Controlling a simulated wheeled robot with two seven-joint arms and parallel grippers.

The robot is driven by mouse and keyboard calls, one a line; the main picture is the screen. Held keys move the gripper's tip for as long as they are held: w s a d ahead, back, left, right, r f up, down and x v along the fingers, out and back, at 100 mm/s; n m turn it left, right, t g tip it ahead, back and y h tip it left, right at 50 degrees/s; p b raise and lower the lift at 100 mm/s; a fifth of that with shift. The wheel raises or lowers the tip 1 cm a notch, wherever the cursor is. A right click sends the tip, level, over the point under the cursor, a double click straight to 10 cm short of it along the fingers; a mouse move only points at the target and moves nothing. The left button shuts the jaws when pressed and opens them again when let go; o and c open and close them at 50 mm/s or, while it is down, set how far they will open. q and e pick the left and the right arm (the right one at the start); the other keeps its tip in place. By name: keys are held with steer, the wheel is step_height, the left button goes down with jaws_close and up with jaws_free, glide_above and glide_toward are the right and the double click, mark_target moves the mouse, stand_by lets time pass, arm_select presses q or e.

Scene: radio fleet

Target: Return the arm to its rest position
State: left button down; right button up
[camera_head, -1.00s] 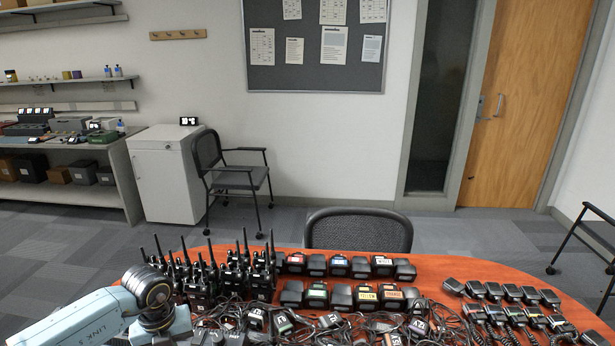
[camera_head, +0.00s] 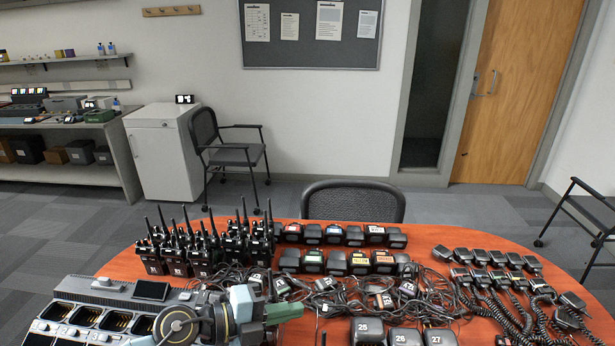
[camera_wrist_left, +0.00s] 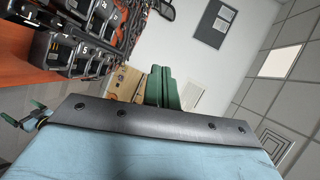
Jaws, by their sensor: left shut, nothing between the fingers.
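My left gripper (camera_head: 288,312) is low in the head view, above the near part of the table, with its green fingers pointing right. In the left wrist view its green fingers (camera_wrist_left: 161,88) are together with nothing between them. Part of my left arm shows beside the grey charger at the lower left.
The orange table (camera_head: 125,263) is crowded. A multi-slot charger (camera_head: 95,318) lies at the near left. Upright black radios (camera_head: 203,255) stand behind it. Batteries, tangled earpiece cables and coiled speaker microphones (camera_head: 478,278) fill the middle and right. An empty chair (camera_head: 352,200) stands behind.

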arm_select(q)
step_height(320, 180, up, 7)
steer(key=a+n+t, duration=0.1)
steer(key=n+t, duration=0.5)
steer(key=t, duration=0.1)
steer(key=w+a+n+t+y, duration=0.1)
steer(key=a+n+t+y, duration=0.5)
steer(key=a+n+y, duration=0.45)
steer(key=s+a+f+n+g+y, duration=0.55)
steer(key=f+n, duration=0.25)
steer(key=n, duration=0.2)
steer(key=s+a+f+n+g+h, duration=0.1)
steer(key=s+f+g, duration=0.35)
steer(key=s, duration=0.55)
steer(key=s+f+g+h, duration=0.1)
steer(key=s+f+g, duration=0.35)
steer(key=s, duration=0.55)
step_height(320, 180, down, 29)
steer(key=s+g+b, duration=0.2)
steer(key=b, duration=0.2)
steer(key=s+a+f+g+b, duration=0.1)
steer(key=s+a+f+b, duration=0.2)
steer(key=s+f, duration=1.2)
step_height(320, 180, down, 3)
steer(key=shift+s+a+b, duration=0.15)
steer(key=shift+s+b, duration=0.2)
arm_select(e)
step_height(320, 180, down, 8)
steer(key=shift+r, duration=0.15)
